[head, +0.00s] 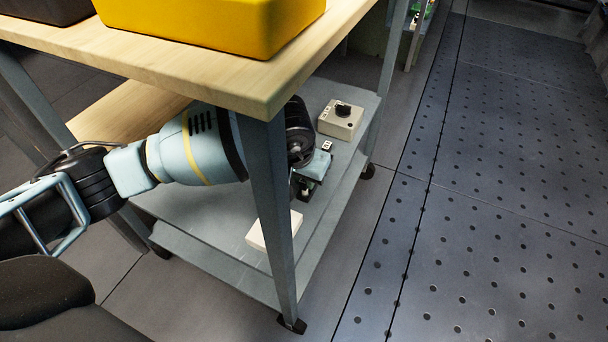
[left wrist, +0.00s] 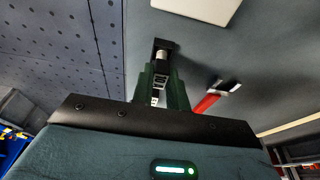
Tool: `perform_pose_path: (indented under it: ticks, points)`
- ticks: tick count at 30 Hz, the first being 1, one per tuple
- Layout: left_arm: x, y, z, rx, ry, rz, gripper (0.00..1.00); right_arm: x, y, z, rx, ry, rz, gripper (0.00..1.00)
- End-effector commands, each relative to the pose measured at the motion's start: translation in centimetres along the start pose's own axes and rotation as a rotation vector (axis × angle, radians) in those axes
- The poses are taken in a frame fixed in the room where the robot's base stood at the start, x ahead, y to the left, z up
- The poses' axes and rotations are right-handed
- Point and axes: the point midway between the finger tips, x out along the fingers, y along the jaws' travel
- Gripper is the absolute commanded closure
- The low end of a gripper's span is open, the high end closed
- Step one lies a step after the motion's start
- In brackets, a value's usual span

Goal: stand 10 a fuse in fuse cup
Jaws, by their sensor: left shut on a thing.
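My left gripper (head: 304,187) reaches under the bench top, low over the grey lower shelf (head: 205,220). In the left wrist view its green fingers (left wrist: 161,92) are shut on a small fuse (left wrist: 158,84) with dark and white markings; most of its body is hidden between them. A pale metal end (left wrist: 161,58) shows beyond the fingertips, against a small black square holder (left wrist: 161,44), which looks like the fuse cup. I cannot tell whether the fuse is inside it or only in front of it. My right gripper is not in view.
A beige box with a black knob (head: 341,120) and a white block (head: 273,231) sit on the shelf. A red-handled item (left wrist: 207,102) lies beside the fingers. The bench leg (head: 269,205) and wooden top (head: 215,70), with a yellow bin (head: 215,25), crowd my arm.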

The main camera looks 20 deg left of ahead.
Motion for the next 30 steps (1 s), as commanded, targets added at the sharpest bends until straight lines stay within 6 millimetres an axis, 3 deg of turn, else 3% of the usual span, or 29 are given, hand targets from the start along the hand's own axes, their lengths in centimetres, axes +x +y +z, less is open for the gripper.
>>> perform_pose_path:
  ticks: [8,9,14,23,30]
  points:
    - [0.6,0.0,0.1,0.0,0.001,0.0,1.0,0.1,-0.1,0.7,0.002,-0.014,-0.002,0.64]
    - [0.6,0.0,0.1,0.0,0.001,0.0,0.81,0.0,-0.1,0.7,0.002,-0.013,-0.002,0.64]
    - [0.5,0.0,0.1,0.0,0.001,0.0,0.6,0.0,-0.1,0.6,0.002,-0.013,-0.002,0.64]
    - [0.4,0.0,0.1,0.0,0.001,0.0,0.59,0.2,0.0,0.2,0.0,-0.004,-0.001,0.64]
    - [-2.8,-0.1,0.0,0.0,0.005,0.0,0.59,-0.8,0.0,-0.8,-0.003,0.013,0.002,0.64]
